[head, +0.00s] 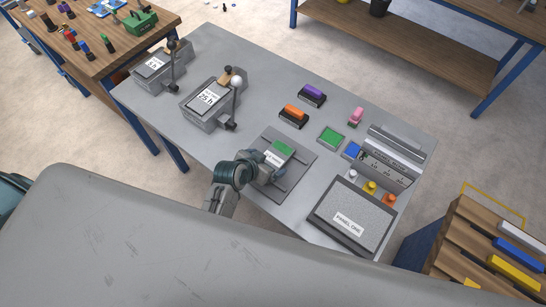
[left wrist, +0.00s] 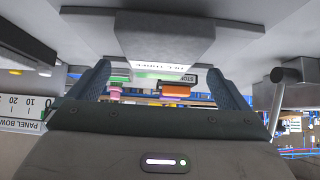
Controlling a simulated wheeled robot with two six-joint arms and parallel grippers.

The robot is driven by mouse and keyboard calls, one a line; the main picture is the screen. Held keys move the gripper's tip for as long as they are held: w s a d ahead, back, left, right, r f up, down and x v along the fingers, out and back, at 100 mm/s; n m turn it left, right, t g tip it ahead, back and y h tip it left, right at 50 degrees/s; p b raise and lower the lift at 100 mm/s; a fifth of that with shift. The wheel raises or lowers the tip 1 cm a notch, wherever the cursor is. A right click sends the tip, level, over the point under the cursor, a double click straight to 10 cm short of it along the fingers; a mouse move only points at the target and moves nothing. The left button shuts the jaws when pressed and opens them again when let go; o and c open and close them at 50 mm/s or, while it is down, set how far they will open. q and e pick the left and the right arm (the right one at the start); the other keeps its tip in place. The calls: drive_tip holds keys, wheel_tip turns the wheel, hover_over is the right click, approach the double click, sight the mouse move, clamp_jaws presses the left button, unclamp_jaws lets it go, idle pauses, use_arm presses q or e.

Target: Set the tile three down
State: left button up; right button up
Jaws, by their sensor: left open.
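Tile three shows a green top (head: 283,148) with a white label at its near edge, on or just above a dark grey plate (head: 297,176) in the middle of the table. My left gripper (head: 264,160) is beside it on its near left side. In the left wrist view my left gripper (left wrist: 160,88) is open, its two blue-grey fingers apart. A grey block with an upside-down white label (left wrist: 163,66) stands ahead between the fingers, with a gap to each. Whether the tile touches the plate cannot be told. My right gripper is not in view.
A green square (head: 330,136), an orange-topped block (head: 294,113), a purple-topped block (head: 312,93) and a pink item (head: 356,116) lie beyond the plate. A panel (head: 347,220) and small coloured knobs are right. Two grey lever devices (head: 206,103) stand left.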

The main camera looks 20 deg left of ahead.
sight(273, 160)
use_arm(q)
drive_tip(key=shift+x, duration=1.4)
drive_tip(key=c, duration=1.3)
drive_tip(key=shift+r, duration=0.1)
drive_tip(key=shift+c, duration=1.2)
drive_tip(key=shift+r+p, duration=0.1)
drive_tip(key=shift+p, duration=0.3)
